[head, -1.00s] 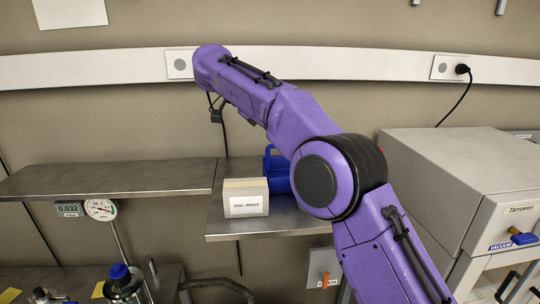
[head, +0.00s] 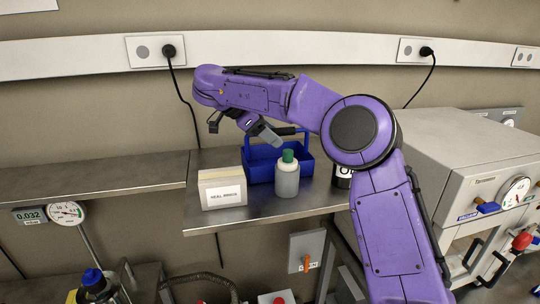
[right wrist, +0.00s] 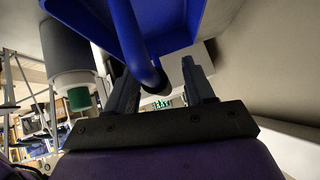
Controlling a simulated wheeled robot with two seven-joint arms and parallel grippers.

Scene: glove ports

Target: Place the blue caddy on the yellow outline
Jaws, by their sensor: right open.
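The blue caddy (head: 262,168) stands upright on the metal shelf, its handle raised. My right gripper (head: 270,137) is open at the handle, reaching in from above and behind. In the right wrist view, the caddy's blue handle (right wrist: 139,45) comes down between the open fingers (right wrist: 162,88), closer to the left finger. Whether it touches that finger I cannot tell. The caddy's body also shows at the top of that view. I cannot make out a yellow outline in any frame. My left gripper is not in view.
A white box labelled seal rings (head: 222,189) stands left of the caddy. A grey bottle with a green cap (head: 287,176) stands right in front of it. A dark labelled container (head: 342,176) is partly hidden behind my right arm. A beige oven (head: 440,150) stands at right.

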